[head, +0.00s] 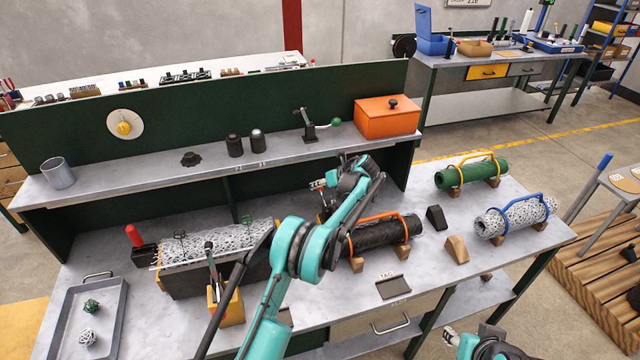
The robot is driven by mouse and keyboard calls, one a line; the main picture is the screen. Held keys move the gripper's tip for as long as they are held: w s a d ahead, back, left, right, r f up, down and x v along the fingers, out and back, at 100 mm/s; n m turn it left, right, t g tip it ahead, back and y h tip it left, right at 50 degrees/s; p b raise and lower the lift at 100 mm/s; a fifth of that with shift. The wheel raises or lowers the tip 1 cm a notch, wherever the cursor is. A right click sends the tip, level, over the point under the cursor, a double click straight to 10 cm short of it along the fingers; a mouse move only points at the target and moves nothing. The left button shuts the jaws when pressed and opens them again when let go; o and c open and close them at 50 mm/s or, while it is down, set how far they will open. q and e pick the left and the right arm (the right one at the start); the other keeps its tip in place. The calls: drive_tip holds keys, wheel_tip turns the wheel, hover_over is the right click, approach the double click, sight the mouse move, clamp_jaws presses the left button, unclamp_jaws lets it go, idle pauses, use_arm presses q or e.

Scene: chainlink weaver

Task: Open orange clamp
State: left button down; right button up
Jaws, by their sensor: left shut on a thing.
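The orange clamp (383,216) arches over a black rolled mesh (378,237), which lies on wooden blocks in the middle of the bench. My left gripper (350,172) is just above and behind the roll's left part. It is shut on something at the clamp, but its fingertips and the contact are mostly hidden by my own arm. My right gripper (490,346) is at the bottom edge, partly cut off and away from the clamp; its jaws cannot be made out.
Green (470,174) and white (515,217) rolls with yellow and blue clamps lie to the right. Black (436,217) and wooden (456,249) wedges stand between. A speckled mesh block (215,245) and a tray (65,325) are left. An orange box (386,117) stands on the shelf.

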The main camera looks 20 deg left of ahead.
use_arm(q)
drive_tip(key=shift+w+f+b, duration=0.2)
drive_tip(key=shift+f+b, duration=0.35)
drive_tip(key=shift+f, duration=0.7)
drive_tip(key=c, duration=1.3)
unclamp_jaws()
drive_tip(key=shift+f, duration=0.1)
drive_tip(key=shift+c, duration=0.2)
drive_tip(key=shift+o, duration=0.6)
drive_tip(key=shift+d, duration=0.1)
drive_tip(key=shift+s+d+r, duration=0.1)
drive_tip(key=shift+r, duration=0.2)
drive_tip(key=v, duration=1.1)
drive_tip(key=shift+d, duration=0.3)
drive_tip(key=shift+r, duration=0.15)
